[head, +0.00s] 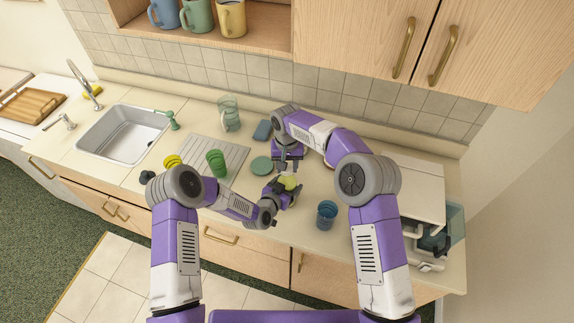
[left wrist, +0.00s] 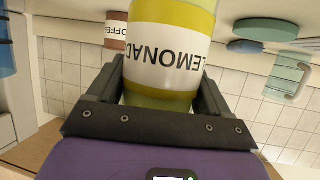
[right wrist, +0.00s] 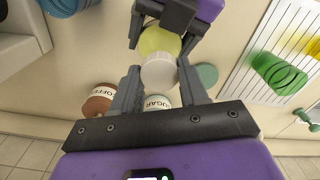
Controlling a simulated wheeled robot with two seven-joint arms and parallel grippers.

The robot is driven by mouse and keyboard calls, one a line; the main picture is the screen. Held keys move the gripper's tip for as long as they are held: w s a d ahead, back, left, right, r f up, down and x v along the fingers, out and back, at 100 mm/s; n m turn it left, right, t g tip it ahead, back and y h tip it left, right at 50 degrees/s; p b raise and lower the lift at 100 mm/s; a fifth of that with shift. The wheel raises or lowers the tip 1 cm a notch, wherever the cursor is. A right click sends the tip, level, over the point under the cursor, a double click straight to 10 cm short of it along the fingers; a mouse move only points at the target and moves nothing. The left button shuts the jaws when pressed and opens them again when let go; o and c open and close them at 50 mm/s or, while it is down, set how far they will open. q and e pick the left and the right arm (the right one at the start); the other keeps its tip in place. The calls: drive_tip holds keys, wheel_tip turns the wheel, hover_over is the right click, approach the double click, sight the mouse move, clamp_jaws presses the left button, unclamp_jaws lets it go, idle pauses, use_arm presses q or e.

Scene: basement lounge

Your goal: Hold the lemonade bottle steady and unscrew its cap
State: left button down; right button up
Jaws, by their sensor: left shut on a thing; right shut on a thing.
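The lemonade bottle (head: 288,183) is yellow-green with a white label, above the counter in the middle of the head view. My left gripper (head: 283,188) is shut around its body; the label (left wrist: 165,55) shows between the fingers in the left wrist view, upside down. My right gripper (head: 288,166) is at the top of the bottle. In the right wrist view its fingers (right wrist: 160,82) are shut on the white cap (right wrist: 160,72), with the yellow bottle (right wrist: 158,40) behind it. I cannot tell whether the cap is still joined to the bottle.
A blue cup (head: 326,214) stands right of the bottle. A glass pitcher (head: 229,113) stands behind. A coffee jar (right wrist: 98,100) and a sugar jar (right wrist: 157,101) are nearby.

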drive_tip(key=n, duration=1.3)
drive_tip(key=shift+n, duration=0.3)
drive_tip(key=n, duration=0.7)
drive_tip(key=shift+n, duration=0.4)
drive_tip(key=n, duration=0.6)
drive_tip(key=shift+r, duration=0.25)
drive_tip(key=shift+r, duration=0.95)
